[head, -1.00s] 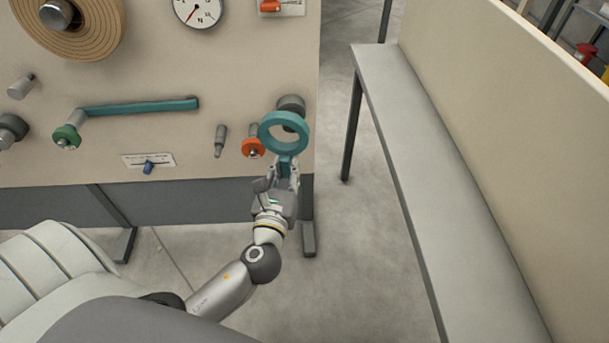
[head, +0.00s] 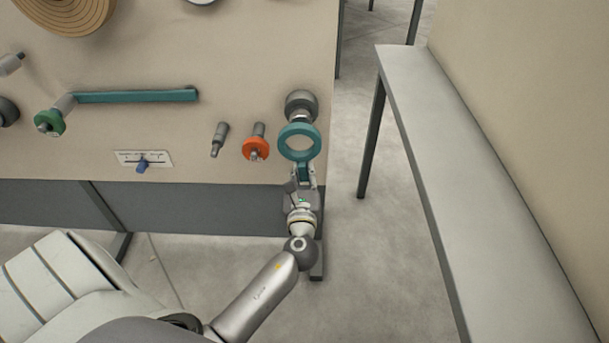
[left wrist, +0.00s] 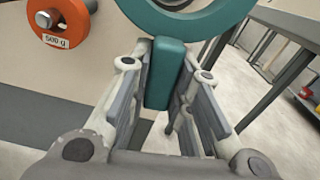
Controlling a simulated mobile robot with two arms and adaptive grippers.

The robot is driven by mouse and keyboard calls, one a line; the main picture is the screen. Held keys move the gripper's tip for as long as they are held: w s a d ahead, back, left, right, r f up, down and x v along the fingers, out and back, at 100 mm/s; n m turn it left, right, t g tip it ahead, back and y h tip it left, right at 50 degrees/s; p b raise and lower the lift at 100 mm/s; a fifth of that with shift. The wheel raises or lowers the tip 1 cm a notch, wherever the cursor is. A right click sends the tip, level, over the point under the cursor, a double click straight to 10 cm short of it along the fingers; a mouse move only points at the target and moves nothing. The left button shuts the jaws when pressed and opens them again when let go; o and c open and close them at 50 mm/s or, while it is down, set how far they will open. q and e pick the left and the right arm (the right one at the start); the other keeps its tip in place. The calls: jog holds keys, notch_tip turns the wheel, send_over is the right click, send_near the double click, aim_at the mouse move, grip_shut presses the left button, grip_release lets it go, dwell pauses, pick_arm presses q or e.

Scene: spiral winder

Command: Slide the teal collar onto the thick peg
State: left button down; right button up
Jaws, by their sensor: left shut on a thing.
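The teal collar (head: 283,145) is a ring with a block-shaped tab below it. My left gripper (head: 304,174) is shut on that tab and holds the ring upright above the fingers. In the left wrist view the tab (left wrist: 165,75) sits between the two fingers, and the lower part of the ring shows at the top. The thick peg (head: 301,102), a dark grey cylinder, sticks out near the panel's right edge. In the head view the ring appears just below it, partly overlapping its lower end. I cannot tell the gap in depth. My right gripper is not in view.
Left of the collar are an orange disc (head: 256,148) on a peg and a thin grey peg (head: 219,139). A grey bench (head: 450,190) runs along the right; floor lies between.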

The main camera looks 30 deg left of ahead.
aim_at(304, 165)
pick_arm(q)
jog(key=shift+w+a+f+b, duration=0.2)
jog(key=shift+w+a+b, duration=0.1)
jog(key=shift+w, duration=0.2)
jog(key=shift+w+a+f+b, duration=0.2)
jog(key=shift+w+a+b, duration=0.1)
jog(key=shift+w, duration=0.15)
jog(key=shift+w+a+r+p, duration=0.1)
jog(key=shift+w+a+p, duration=0.2)
jog(key=shift+w+p, duration=0.25)
jog(key=b+x, duration=0.2)
jog(key=x, duration=0.6)
jog(key=shift+w+a+f+b, duration=0.15)
jog(key=shift+a+f+b, duration=0.05)
jog(key=shift+f+b, duration=0.1)
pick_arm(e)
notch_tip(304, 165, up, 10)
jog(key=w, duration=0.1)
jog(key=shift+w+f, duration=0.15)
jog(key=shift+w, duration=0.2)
pick_arm(q)
jog(key=shift+r, duration=0.1)
jog(key=c, duration=1.3)
grip_release()
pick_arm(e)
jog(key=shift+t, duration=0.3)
pick_arm(q)
jog(key=shift+o, duration=0.2)
